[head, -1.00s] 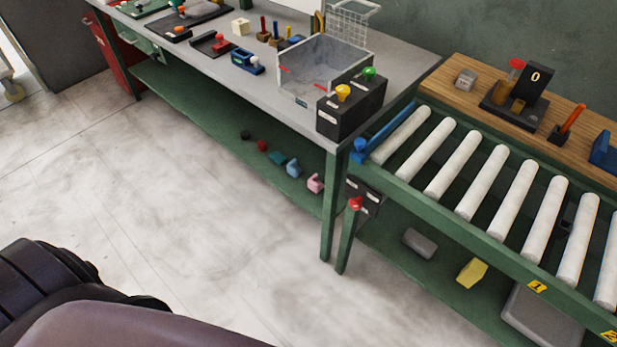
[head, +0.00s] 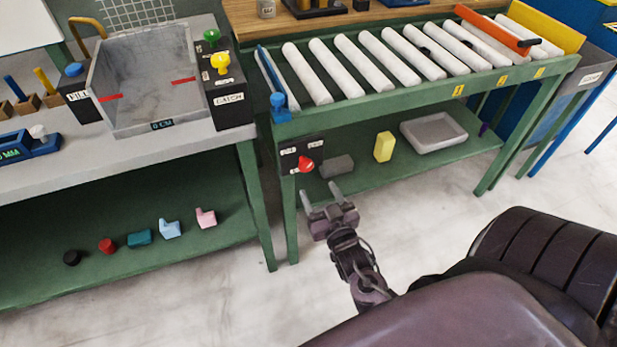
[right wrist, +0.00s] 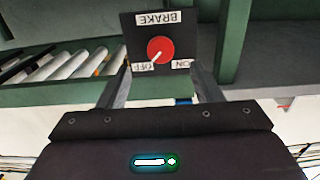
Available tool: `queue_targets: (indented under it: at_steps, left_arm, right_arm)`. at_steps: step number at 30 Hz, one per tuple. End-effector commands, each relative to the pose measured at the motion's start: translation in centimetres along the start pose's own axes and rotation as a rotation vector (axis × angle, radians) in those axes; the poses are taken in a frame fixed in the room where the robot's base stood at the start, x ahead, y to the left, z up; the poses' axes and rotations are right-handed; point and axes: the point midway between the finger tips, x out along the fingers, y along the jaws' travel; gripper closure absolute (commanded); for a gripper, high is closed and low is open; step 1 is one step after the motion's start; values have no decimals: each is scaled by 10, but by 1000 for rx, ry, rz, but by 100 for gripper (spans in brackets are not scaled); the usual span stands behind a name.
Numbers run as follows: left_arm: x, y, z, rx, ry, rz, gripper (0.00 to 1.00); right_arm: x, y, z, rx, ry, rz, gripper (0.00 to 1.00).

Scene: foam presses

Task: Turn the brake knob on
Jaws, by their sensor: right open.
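The brake knob (head: 305,165) is a red knob on a black panel (head: 289,156) at the left end of the conveyor frame. In the right wrist view the knob (right wrist: 160,50) is seen upside down with its labels. Its white pointer mark is turned towards the OFF label (right wrist: 144,67); the ON label (right wrist: 181,65) is on the other side. My right gripper (head: 320,191) is open and empty, just below and in front of the knob. In the right wrist view its two fingers frame the knob from either side, without visible contact. My left gripper is out of view.
The conveyor (head: 400,62) has white rollers and a green frame. Its lower shelf (head: 362,176) holds a grey block, a yellow block and a grey tray. To the left, a grey-topped bench (head: 190,150) has a catch box (head: 228,98) with yellow and green knobs. The floor in front is clear.

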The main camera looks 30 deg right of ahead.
Motion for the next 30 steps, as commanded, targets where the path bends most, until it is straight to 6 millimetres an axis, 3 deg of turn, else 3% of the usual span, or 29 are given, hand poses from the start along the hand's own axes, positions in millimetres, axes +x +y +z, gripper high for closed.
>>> queue_targets:
  at_steps: [15,26,30]
  left_arm:
    - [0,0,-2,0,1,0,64]
    - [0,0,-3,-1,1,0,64]
    - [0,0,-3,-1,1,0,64]
  right_arm:
    - [70,0,-4,3,9,1,41]
    - [76,0,-4,3,6,1,41]
    - [76,0,-4,2,7,1,58]
